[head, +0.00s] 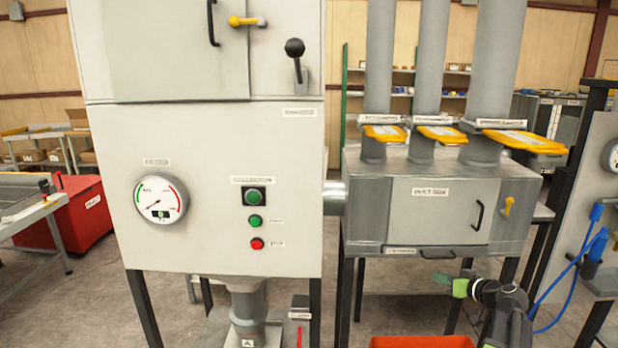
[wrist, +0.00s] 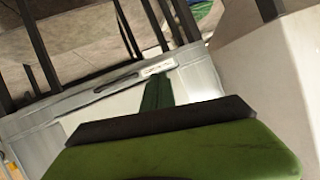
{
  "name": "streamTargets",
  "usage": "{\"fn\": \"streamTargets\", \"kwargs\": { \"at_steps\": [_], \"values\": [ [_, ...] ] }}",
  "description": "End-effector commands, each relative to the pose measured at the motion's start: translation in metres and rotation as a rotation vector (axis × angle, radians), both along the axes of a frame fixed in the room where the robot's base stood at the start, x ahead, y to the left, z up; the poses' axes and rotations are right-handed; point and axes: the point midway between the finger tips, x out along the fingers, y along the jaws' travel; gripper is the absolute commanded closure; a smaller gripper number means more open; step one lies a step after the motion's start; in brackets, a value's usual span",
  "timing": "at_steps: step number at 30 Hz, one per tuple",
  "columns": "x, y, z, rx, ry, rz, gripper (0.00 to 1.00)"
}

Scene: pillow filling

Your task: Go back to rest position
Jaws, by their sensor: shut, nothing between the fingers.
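My gripper (head: 444,281) shows at the lower right of the head view, in front of the legs below the grey box. Its green fingers point left and are shut with nothing between them. In the wrist view the green and black gripper (wrist: 160,120) fills the lower middle, with its finger pointing at the grey box's front. It appears apart from the box.
A pale machine (head: 224,190) with a gauge and buttons stands left of centre. The grey box (head: 437,212) carries pipes with yellow slide gates. An orange bin (head: 422,342) is below my gripper. A red container (head: 72,215) stands at left.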

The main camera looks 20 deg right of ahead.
Motion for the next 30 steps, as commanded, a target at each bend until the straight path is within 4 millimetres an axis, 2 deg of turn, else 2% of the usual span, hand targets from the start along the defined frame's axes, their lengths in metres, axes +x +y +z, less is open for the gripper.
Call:
{"fn": "streamTargets", "kwargs": {
  "at_steps": [1, 4, 7, 10, 12, 15, 18, 20, 24, 30],
  "values": [
    [0.014, 0.045, -0.012, 0.023, 0.064, 0.062, 1.0],
    [0.028, 0.129, -0.041, 0.068, 0.227, 0.164, 1.0],
    [0.028, 0.212, -0.07, 0.091, 0.419, 0.243, 1.0],
    [0.012, 0.296, -0.099, 0.076, 0.642, 0.288, 1.0],
    [-0.009, 0.347, -0.117, 0.036, 0.803, 0.285, 1.0],
    [-0.04, 0.397, -0.132, -0.045, 0.985, 0.237, 1.0],
    [-0.064, 0.425, -0.138, -0.125, 1.096, 0.166, 1.0],
    [-0.074, 0.434, -0.139, -0.161, 1.132, 0.129, 1.0],
    [-0.082, 0.438, -0.139, -0.196, 1.165, 0.084, 1.0],
    [-0.082, 0.437, -0.139, -0.195, 1.165, 0.081, 1.0]
  ]
}}
